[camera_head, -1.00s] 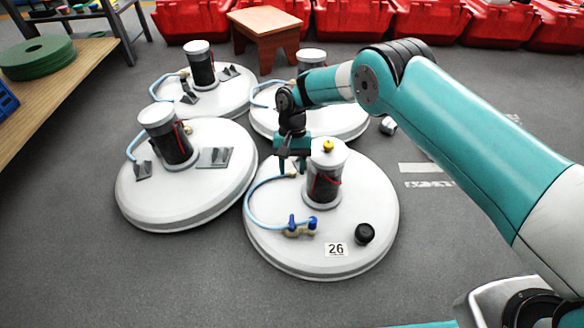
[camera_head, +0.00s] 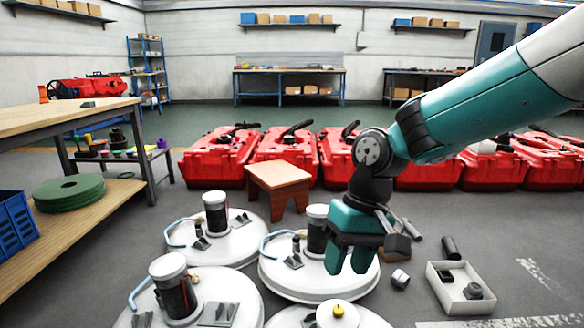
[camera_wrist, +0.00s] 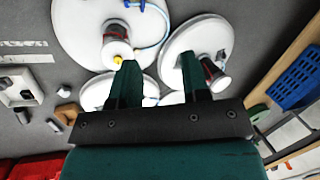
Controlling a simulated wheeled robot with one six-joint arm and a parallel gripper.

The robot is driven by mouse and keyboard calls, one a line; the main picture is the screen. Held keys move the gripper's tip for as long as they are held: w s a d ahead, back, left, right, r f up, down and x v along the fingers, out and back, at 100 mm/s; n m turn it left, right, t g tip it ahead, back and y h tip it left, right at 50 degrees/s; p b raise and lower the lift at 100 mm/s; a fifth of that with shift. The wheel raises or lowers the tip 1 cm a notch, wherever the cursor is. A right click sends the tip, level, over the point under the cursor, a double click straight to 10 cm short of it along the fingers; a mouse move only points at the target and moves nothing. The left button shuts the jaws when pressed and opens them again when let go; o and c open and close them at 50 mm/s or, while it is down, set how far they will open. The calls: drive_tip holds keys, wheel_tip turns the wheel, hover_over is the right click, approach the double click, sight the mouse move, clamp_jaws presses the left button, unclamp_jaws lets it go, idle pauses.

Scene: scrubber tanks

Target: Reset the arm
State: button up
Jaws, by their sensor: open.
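My gripper (camera_head: 350,262) is open and empty, pointing down in front of the white tank lids in the head view. In the wrist view my gripper (camera_wrist: 155,85) shows its two green fingers apart with nothing between them. Several round white tank lids with dark cylinders stand on the floor. One is the back left lid (camera_head: 180,238), and one behind my gripper is the back right lid (camera_head: 285,280). The front right lid shows only its top, with a yellow knob (camera_head: 338,310). In the wrist view that yellow knob (camera_wrist: 117,60) sits on its cylinder, just left of the fingers.
A wooden stool (camera_head: 278,180) stands behind the lids, before a row of red scrubber bodies (camera_head: 222,158). A wooden bench (camera_head: 80,195) with a green disc and blue crate (camera_head: 15,230) is at left.

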drive_tip(key=s+d+r+n+t+y+p, duration=0.1)
drive_tip(key=s+d+r+n+p, duration=0.2)
drive_tip(key=s, duration=0.6)
drive_tip(key=s+d+r+t+p, duration=0.1)
drive_tip(key=s+d+r, duration=0.2)
drive_tip(key=s+r, duration=0.5)
wheel_tip(320, 180, up, 35)
drive_tip(key=s+p, duration=0.1)
drive_tip(key=p, duration=3.5)
drive_tip(key=shift+s+p, duration=0.2)
drive_tip(key=shift+p, duration=0.1)
drive_tip(key=shift+f, duration=0.15)
